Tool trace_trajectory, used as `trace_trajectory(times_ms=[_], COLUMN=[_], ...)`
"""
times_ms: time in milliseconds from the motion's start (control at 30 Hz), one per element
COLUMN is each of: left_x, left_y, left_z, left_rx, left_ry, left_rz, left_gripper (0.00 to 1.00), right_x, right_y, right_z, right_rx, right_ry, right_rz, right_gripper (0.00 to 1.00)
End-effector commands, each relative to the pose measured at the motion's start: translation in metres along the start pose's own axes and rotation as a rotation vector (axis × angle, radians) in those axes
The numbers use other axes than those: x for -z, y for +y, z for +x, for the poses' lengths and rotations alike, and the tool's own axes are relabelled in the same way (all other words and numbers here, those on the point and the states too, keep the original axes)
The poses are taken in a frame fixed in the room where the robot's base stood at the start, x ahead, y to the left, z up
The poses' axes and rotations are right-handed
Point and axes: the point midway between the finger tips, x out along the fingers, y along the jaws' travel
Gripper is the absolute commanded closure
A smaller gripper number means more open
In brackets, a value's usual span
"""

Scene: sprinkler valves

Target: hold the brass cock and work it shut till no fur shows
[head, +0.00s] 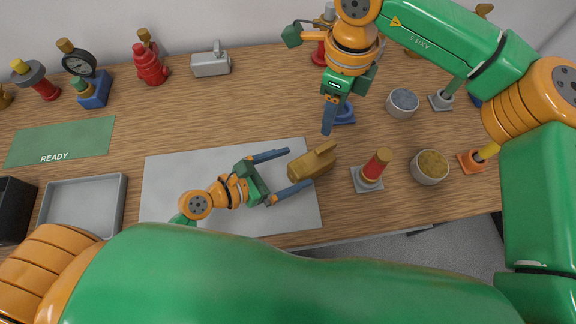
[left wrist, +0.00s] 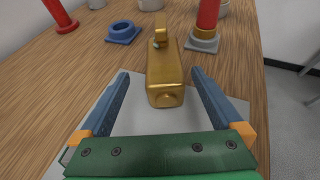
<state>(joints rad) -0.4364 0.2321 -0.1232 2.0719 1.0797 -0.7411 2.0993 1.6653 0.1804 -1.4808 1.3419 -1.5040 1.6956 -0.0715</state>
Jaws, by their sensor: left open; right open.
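The brass cock (head: 314,162) lies at the right part of the grey mat (head: 165,185). In the left wrist view the brass cock (left wrist: 164,82) is a blocky body with a round boss on its near end and an upright brass piece at its far end. My left gripper (head: 300,168) is open, its blue fingers pointing at the cock, with the near end of the body between the fingertips and no clear contact. My right gripper (head: 327,131) is open and empty above and beyond the cock, seen nearly edge-on.
A red-and-brass piece on a grey base (head: 368,184) stands right of the cock. A blue ring base (head: 344,117) is under my right gripper. Two bowls (head: 402,103) (head: 430,166) stand further right. A green READY mat (head: 60,142) and grey tray (head: 84,204) are left.

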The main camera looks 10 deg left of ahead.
Motion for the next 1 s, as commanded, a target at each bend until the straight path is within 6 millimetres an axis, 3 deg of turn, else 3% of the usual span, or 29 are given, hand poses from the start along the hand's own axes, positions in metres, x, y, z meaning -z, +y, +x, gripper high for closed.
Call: trace_trajectory(times_ms=[300, 633, 1000], left_x=[0.000, 0.000, 0.000], left_y=[-0.001, -0.002, -0.002], left_z=[0.056, 0.063, 0.063], left_rx=[0.004, 0.005, 0.005], left_ry=[0.001, 0.002, 0.002], left_rz=[0.000, 0.001, 0.001], left_gripper=[0.00, 0.00, 1.00], right_x=[0.000, 0.000, 0.000], right_y=[0.000, 0.000, 0.000], right_z=[0.000, 0.000, 0.000], right_rx=[0.000, 0.000, 0.000], right_ry=[0.000, 0.000, 0.000], right_rz=[0.000, 0.000, 0.000], right_gripper=[0.50, 0.50, 0.50])
